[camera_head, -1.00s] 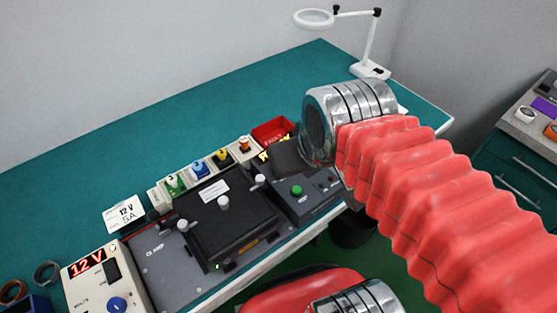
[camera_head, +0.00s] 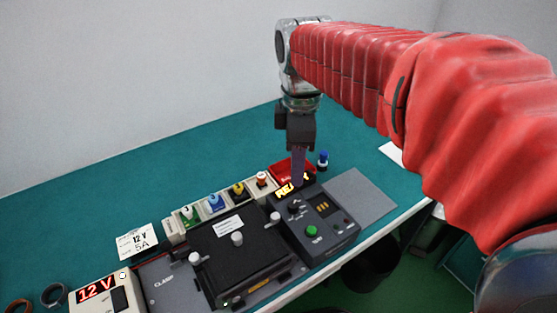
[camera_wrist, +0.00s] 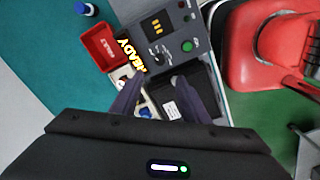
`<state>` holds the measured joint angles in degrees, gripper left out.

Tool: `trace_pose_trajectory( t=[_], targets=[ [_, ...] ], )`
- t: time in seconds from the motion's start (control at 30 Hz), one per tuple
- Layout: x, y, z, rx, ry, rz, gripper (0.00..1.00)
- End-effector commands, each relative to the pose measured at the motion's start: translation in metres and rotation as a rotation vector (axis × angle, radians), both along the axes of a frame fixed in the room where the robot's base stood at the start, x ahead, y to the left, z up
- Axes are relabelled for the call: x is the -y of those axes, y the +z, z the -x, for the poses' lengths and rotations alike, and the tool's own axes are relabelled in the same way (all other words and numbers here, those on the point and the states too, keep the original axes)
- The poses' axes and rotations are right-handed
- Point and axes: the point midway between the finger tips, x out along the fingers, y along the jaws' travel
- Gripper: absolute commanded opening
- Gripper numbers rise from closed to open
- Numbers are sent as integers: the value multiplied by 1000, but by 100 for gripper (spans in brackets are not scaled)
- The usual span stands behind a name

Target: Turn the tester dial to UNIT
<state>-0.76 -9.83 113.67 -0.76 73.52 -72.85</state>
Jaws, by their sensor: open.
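The tester (camera_head: 338,233) is a dark grey box with a lit yellow READY display (camera_head: 291,187), yellow indicator bars and a green button (camera_head: 311,230). Its black dial (camera_head: 293,207) sits between the display and the green button; its setting is too small to read. In the wrist view the tester (camera_wrist: 172,35) is ahead of the fingers, with the dial (camera_wrist: 160,54) just beyond the fingertips. My gripper (camera_head: 299,182) points down above the tester's back edge, close to the display. In the wrist view my gripper (camera_wrist: 158,80) is open, with nothing between its fingers.
A black clamp fixture (camera_head: 240,255) with pale knobs stands left of the tester. Behind it are colored small units and a red tray (camera_head: 293,168). A blue-capped item (camera_head: 322,160) stands behind the tester. A grey mat (camera_head: 358,192) lies clear to the right.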

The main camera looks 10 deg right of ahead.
Motion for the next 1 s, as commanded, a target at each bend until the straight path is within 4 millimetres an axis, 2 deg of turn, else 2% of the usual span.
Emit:
trace_pose_trajectory(
  t=[0.47, 0.67, 1.0],
  targets=[
    [0, -5, 0, -4, 6, 0, 41],
    [1, -26, -1, -6, 6, 1, 41],
    [1, -77, -3, -5, 5, 1, 41]
  ],
)
